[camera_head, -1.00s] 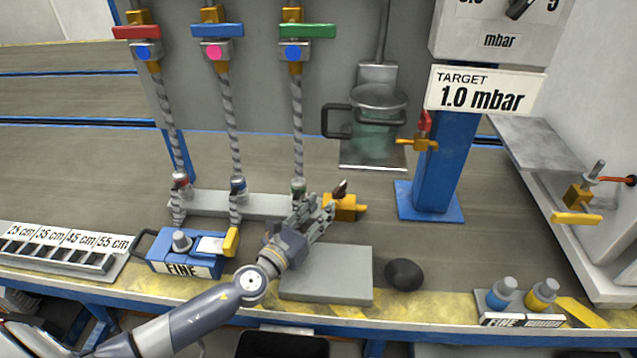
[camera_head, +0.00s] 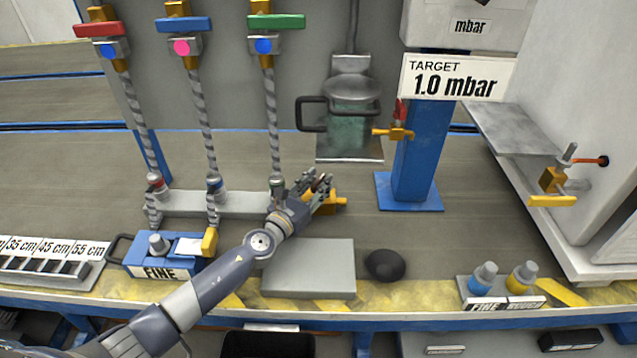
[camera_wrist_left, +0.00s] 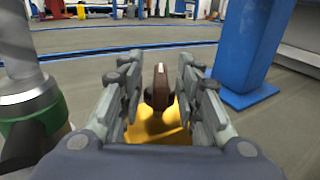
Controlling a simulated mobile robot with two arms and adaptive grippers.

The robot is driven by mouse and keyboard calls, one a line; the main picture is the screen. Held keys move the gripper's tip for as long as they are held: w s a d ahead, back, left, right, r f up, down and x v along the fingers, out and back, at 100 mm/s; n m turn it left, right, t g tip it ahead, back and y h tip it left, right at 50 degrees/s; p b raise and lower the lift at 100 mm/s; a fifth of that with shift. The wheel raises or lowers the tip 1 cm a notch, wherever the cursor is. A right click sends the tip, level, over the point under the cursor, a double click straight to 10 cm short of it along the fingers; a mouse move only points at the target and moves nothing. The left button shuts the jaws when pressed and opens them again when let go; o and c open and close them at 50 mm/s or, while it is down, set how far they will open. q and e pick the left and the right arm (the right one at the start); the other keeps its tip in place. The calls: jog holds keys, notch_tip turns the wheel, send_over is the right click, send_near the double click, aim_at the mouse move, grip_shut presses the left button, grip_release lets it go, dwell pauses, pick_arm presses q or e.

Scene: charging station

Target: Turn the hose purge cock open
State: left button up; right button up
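A brass-yellow cock (camera_head: 338,202) sits at the right end of the grey hose manifold (camera_head: 170,205), below the hose with the green valve. In the left wrist view its brown handle (camera_wrist_left: 160,88) stands upright over the yellow body (camera_wrist_left: 158,126). My left gripper (camera_head: 318,184) is at the cock and partly hides it. In the left wrist view the gripper (camera_wrist_left: 160,85) is open, with one finger on each side of the handle and a visible gap on both sides. My right gripper is not in view.
Three braided hoses rise to red, blue and green valves (camera_head: 276,22).

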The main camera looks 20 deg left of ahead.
pick_arm(q)
jog(key=shift+w+d, duration=0.15)
jog(key=shift+w, duration=0.3)
jog(key=c, duration=0.7)
